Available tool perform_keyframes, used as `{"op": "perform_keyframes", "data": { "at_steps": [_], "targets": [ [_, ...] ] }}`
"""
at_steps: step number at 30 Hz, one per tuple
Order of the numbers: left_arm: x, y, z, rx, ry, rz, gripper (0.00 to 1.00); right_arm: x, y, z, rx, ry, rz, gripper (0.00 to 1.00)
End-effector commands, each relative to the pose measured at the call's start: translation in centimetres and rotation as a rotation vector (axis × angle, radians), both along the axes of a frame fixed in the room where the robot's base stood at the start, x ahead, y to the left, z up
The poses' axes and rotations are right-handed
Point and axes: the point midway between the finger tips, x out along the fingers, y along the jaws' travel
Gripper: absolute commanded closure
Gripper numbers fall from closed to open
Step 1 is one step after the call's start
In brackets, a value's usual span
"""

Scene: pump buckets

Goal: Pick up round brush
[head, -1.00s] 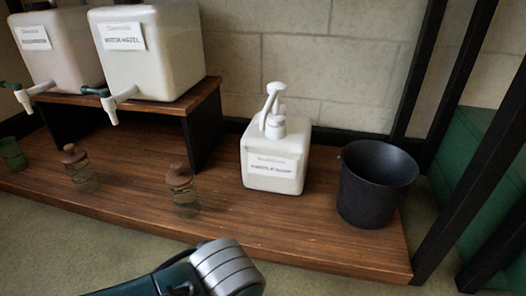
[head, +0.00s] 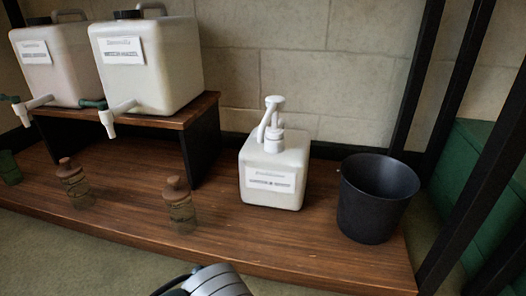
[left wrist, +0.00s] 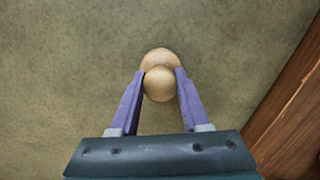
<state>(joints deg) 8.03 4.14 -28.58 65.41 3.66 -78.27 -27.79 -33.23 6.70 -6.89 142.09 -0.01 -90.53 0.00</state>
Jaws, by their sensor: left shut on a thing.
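In the left wrist view my left gripper (left wrist: 160,85) is shut on a pale wooden thing with two rounded, knob-like parts, which I take to be the round brush (left wrist: 160,84). Its light wood sits between the two purple fingertips, over the greenish floor. Any bristles are hidden. In the head view only a grey and dark piece of my arm shows at the bottom edge, and neither the brush nor my left gripper is seen there. My right gripper is not in view.
A wooden shelf (head: 290,248) carries a white pump bottle (head: 273,170), a black bucket (head: 377,198), small brown bottles (head: 181,205) and a riser with two tap containers (head: 150,65). Black posts stand at right. The shelf edge (left wrist: 290,110) is right of my left gripper.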

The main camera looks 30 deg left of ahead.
Motion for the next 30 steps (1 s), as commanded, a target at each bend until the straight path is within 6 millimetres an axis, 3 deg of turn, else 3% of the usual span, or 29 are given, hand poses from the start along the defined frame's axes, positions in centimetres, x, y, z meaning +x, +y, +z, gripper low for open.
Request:
{"op": "perform_keyframes", "data": {
  "at_steps": [3,17,23,30],
  "targets": [
    [0.0,0.0,0.0,0.0,0.0,0.0,1.0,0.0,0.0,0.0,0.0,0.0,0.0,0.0],
    [0.0,0.0,1.0,0.0,0.0,0.0,1.0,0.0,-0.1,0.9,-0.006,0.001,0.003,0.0],
    [0.0,0.0,3.9,0.0,0.0,0.0,1.0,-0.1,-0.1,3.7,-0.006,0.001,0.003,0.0],
    [0.0,0.0,10.4,-0.001,-0.001,0.0,1.0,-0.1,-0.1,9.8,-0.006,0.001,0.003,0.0]
  ]
}}
